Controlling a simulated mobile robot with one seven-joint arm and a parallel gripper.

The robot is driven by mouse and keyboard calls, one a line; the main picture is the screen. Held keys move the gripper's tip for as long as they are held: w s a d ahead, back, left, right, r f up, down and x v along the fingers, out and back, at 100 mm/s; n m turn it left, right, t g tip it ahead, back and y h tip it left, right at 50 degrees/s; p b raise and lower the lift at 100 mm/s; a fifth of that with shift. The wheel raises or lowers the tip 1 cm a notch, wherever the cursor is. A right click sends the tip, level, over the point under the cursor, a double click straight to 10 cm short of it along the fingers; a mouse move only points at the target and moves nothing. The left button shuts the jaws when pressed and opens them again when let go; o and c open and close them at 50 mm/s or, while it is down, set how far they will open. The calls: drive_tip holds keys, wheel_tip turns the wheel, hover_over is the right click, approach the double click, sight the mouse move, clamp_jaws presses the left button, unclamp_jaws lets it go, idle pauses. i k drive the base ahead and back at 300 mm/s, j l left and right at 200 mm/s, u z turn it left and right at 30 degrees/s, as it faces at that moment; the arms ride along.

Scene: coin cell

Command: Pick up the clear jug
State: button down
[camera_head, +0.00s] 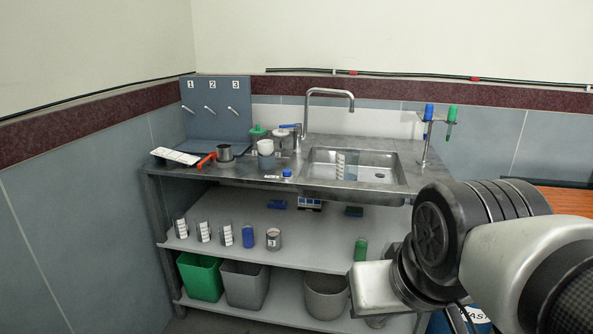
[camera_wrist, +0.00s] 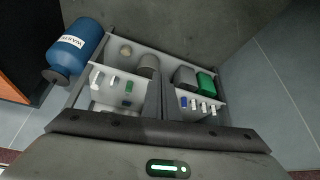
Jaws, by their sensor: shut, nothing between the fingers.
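The clear jug (camera_head: 347,166) stands in the steel sink in the head view. It is see-through with white marks on its side; its lower part sits inside the basin. I do not see it in the wrist view. My gripper (camera_wrist: 155,112) is shut and empty at the bottom of the wrist view, seen against the shelves under the bench and away from the jug. In the head view my arm fills the lower right, and the fingertips cannot be made out there.
The sink (camera_head: 392,188) has a tall tap (camera_head: 351,103) behind it. A stand (camera_head: 424,150) with blue and green-topped items is right of it. A cup, pot and bottles crowd the bench's left. Several marked beakers stand on the shelf below; bins (camera_head: 201,278) are underneath. A blue waste drum (camera_wrist: 75,47) stands beside the bench.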

sight(347, 164)
drive_tip(key=i+l+z, duration=0.15)
drive_tip(key=i, duration=0.3)
drive_tip(key=i+l+z, duration=0.1)
drive_tip(key=i, duration=0.4)
drive_tip(key=i+j+z, duration=0.25)
drive_tip(key=i+j, duration=0.45)
